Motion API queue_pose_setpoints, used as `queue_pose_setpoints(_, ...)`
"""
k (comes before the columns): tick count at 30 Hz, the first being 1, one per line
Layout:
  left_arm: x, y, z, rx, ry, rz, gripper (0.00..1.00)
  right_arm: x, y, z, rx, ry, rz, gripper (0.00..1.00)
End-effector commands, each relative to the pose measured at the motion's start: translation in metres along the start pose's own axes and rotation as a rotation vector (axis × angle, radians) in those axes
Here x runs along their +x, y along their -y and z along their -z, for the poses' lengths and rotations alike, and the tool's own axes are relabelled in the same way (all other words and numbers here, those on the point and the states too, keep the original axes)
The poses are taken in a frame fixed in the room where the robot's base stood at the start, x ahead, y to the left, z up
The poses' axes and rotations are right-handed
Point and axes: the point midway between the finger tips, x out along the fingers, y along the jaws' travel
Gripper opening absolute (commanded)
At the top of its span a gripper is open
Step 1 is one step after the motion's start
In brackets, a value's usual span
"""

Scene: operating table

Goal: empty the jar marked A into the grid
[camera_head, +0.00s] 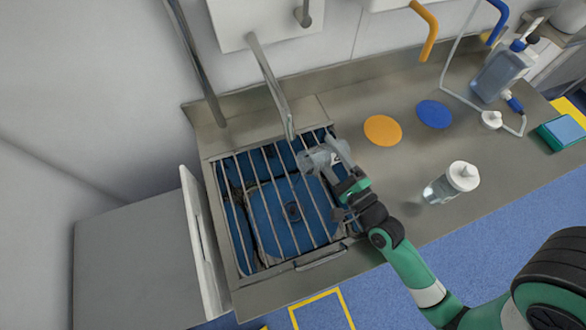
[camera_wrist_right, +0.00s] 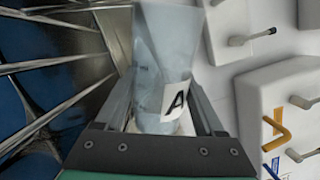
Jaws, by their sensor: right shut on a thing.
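The jar marked A (camera_wrist_right: 165,65) is pale and translucent, with a black A on a white label. My right gripper (camera_wrist_right: 165,120) is shut on it, a finger on each side. In the head view the jar (camera_head: 318,158) is held above the right back part of the metal grid (camera_head: 262,152) and looks tipped over. Its mouth and contents cannot be made out. The grid's bars span a sink with blue beneath, and they also show in the right wrist view (camera_wrist_right: 55,65). My right gripper (camera_head: 340,172) comes in from the right. My left gripper is out of view.
A clear jar with a white lid (camera_head: 453,183) stands on the steel counter to the right. An orange disc (camera_head: 382,130) and a blue disc (camera_head: 433,114) lie behind it. A metal lever (camera_head: 270,82) hangs close behind the grid. A bottle (camera_head: 497,74) stands farther right.

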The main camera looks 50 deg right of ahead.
Motion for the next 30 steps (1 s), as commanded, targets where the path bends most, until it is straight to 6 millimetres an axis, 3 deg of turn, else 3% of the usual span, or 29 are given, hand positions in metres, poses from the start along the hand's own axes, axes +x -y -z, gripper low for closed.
queue_pose_setpoints(30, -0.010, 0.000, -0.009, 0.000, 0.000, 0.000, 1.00, 0.000, -0.001, 0.000, -0.078, 0.007, 0.000, 0.13)
